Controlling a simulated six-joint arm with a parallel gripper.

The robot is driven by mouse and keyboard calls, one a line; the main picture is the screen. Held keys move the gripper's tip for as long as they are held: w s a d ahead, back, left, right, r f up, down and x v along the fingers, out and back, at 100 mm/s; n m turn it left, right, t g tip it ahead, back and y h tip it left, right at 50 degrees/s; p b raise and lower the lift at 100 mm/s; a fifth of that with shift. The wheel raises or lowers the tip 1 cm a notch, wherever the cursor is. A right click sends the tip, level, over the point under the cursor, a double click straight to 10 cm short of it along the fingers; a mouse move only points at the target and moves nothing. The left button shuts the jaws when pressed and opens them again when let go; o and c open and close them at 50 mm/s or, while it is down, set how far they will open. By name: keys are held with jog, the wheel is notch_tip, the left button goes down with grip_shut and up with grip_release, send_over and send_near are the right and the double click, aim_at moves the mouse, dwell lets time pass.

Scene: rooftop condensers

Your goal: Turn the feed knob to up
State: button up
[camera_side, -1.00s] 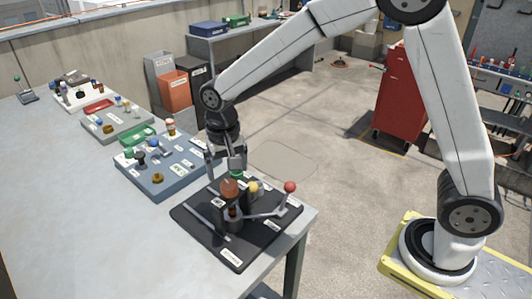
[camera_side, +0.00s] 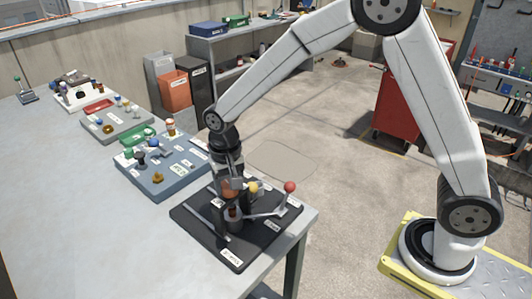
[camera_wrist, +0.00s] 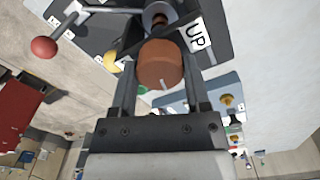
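A brown round knob (camera_side: 229,189) stands up on the black panel (camera_side: 257,243) at the near end of the bench. In the wrist view the knob (camera_wrist: 161,66) has a short white line on its face, towards its lower edge. A white plate reading UP (camera_wrist: 196,36) lies to its right. My gripper (camera_side: 230,184) is down at the knob. In the wrist view my gripper's (camera_wrist: 160,75) two fingers stand apart, one on each side of the knob, and look open. I cannot read the panel's small labels in the side view.
A lever with a red ball (camera_side: 290,187) and a yellow knob (camera_side: 253,187) sit close by on the same panel. A blue panel (camera_side: 155,190) with several controls lies behind it. More panels continue along the bench. The bench's left part is clear.

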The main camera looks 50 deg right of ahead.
jog(key=shift+c, duration=1.3)
jog(key=n, duration=0.3)
jog(key=shift+n, duration=2.1)
jog(key=o, duration=1.3)
